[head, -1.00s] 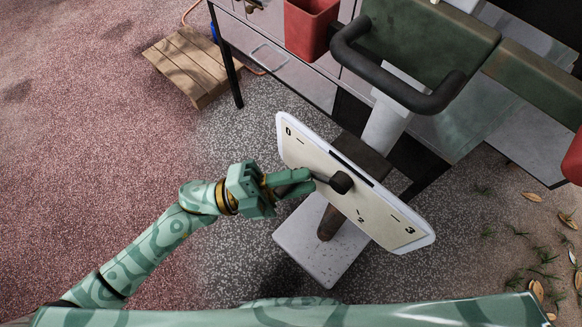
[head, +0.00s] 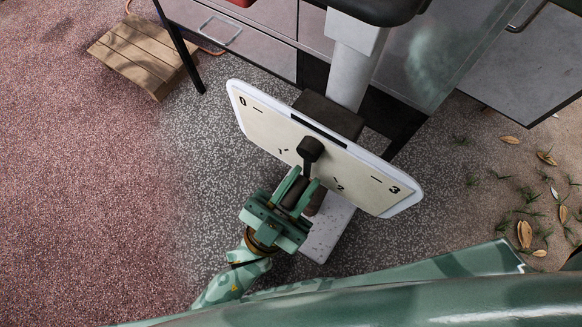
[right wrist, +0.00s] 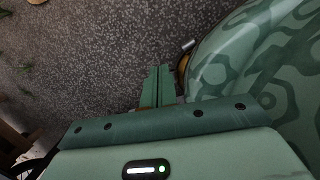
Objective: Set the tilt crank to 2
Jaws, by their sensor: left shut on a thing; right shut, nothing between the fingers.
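The tilt crank (head: 310,149) is a dark lever on a round hub, mounted on a white-rimmed cream dial plate (head: 270,135) marked 0, 1, 2 and 3. Its arm points down in the head view, between the 1 mark (head: 283,151) and the 2 mark (head: 340,188). My left gripper (head: 299,190) is shut on the crank's dark handle, below the hub, and its fingers hide part of it. My right gripper (right wrist: 159,84) shows in the right wrist view, shut and empty above the speckled floor. It is not in the head view.
A pale post (head: 350,60) and the cart's grey panels (head: 240,30) stand behind the plate. A wooden pallet (head: 140,55) lies at upper left. Dry leaves (head: 525,235) lie at right. The floor left of the plate is clear.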

